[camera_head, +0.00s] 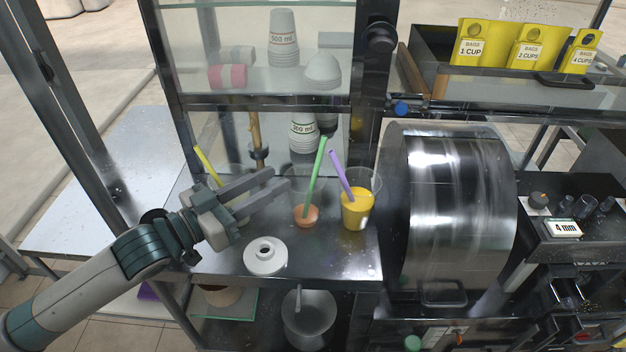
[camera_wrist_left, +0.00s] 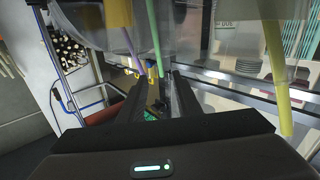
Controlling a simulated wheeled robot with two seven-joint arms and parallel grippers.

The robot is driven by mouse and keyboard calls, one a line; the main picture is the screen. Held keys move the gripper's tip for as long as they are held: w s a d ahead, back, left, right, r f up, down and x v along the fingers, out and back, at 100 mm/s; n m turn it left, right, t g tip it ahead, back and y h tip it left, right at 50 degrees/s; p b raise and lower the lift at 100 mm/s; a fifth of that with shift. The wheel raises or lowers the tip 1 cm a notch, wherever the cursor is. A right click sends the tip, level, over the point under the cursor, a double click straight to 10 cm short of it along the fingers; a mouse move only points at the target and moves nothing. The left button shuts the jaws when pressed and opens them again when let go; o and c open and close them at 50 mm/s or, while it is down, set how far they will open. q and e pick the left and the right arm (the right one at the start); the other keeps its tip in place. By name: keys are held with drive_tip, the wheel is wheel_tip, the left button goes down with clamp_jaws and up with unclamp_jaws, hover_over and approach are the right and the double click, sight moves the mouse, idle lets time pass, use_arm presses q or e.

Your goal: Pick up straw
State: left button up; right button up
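A green straw (camera_head: 316,170) leans in a clear cup with a little orange-red liquid (camera_head: 305,214). A purple straw (camera_head: 341,173) leans in a clear cup of yellow-orange juice (camera_head: 357,208) to its right. A yellow straw (camera_head: 207,165) rises behind my left gripper, from a clear cup mostly hidden by it. My left gripper (camera_head: 281,179) is open, its fingers pointing right, with the tips just left of the green straw's cup. Nothing shows between the fingers. The green straw (camera_wrist_left: 156,38) and purple straw (camera_wrist_left: 141,66) show beyond the fingers in the left wrist view. My right gripper is out of view.
The cups stand on a metal counter, with a white lid-like ring (camera_head: 265,256) in front. A glass case with stacked cups (camera_head: 284,40) rises behind. A large metal drum (camera_head: 450,200) stands close on the right. The counter's front right is clear.

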sight(318, 156)
use_arm(q)
drive_tip(key=p+x, duration=0.3)
drive_tip(key=x, duration=0.7)
drive_tip(key=shift+d+r, duration=0.1)
drive_tip(key=shift+d, duration=0.05)
drive_tip(key=shift+w+d, duration=0.35)
drive_tip(key=shift+w+d+p, duration=0.4)
drive_tip(key=shift+p, duration=0.05)
drive_tip(key=p+x, duration=0.1)
drive_tip(key=x, duration=0.3)
drive_tip(key=shift+w+d, duration=0.2)
drive_tip(key=shift+w, duration=0.05)
drive_tip(key=shift+c, duration=0.4)
clamp_jaws()
